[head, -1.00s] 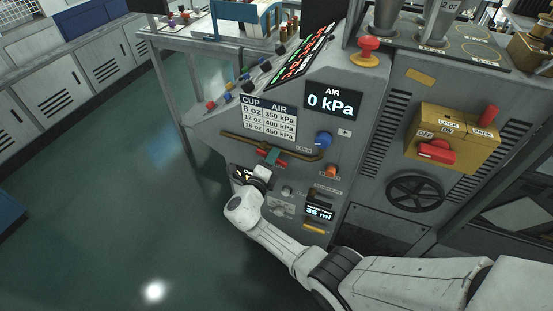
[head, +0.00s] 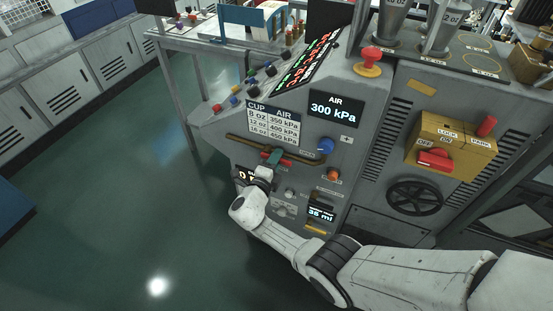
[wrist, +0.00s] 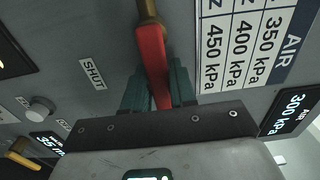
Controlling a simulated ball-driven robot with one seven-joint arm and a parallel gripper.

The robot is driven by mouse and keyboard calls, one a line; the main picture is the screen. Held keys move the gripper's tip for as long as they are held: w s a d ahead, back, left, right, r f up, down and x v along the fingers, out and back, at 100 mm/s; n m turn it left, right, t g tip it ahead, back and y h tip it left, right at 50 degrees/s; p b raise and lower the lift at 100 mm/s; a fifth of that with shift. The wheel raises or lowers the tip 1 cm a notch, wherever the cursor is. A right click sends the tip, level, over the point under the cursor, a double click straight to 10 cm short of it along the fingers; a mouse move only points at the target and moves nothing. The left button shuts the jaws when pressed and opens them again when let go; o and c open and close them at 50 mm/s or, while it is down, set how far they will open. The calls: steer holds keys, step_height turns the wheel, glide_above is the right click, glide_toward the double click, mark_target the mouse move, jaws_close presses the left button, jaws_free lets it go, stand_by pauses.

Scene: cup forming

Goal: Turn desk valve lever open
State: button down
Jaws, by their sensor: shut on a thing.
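The red valve lever (wrist: 151,52) shows in the wrist view, running down from a brass fitting (wrist: 147,10) on the machine's grey panel. My gripper (wrist: 159,97) has its teal fingers on either side of the lever's lower end and is shut on it. A SHUT label (wrist: 92,74) lies on the panel left of the lever. In the head view my gripper (head: 271,160) is at the brass pipe (head: 240,139) and hides most of the lever. The lever's gripped end is partly hidden by the fingers and the gripper body.
The AIR display (head: 333,107) reads 300 kPa. A cup pressure chart (head: 272,124), a blue knob (head: 326,146) and an orange knob (head: 333,174) are close by on the panel. A yellow box (head: 452,149) with a red handle is at right. Open green floor lies left.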

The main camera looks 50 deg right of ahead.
steer(key=c, duration=1)
jaws_free()
steer(key=v, duration=1)
steer(key=shift+a, duration=0.4)
steer(key=shift+s, duration=0.1)
